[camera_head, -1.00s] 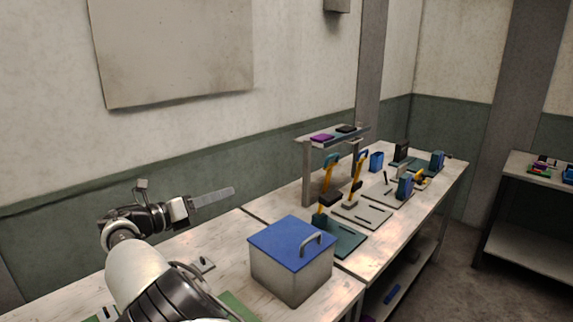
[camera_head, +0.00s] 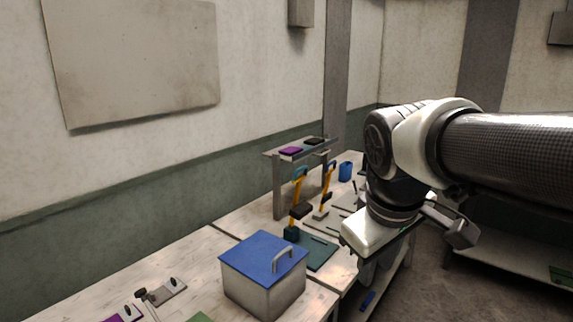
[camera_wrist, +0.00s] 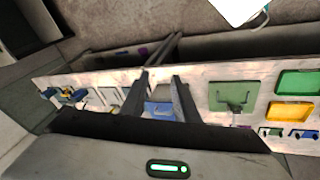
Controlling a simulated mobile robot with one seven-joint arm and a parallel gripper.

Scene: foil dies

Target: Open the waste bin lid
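The waste bin (camera_head: 250,288) is a pale grey box with a flat blue lid (camera_head: 258,252), standing on the workbench in the head view. The lid lies closed, with a grey arched handle (camera_head: 283,256) near its right side. My gripper (camera_head: 372,272) is to the right of the bin, apart from the lid and handle. Its fingers are partly hidden by the hand in the head view. In the wrist view two dark fingers (camera_wrist: 163,80) stand apart with nothing gripped between them.
Behind the bin stand yellow-handled presses (camera_head: 297,205) and a grey shelf (camera_head: 279,185) with purple and black blocks. Left of the bin lie small plates with knobs (camera_head: 165,292). The wrist view shows a green tray (camera_wrist: 241,96) and a yellow tray (camera_wrist: 296,82).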

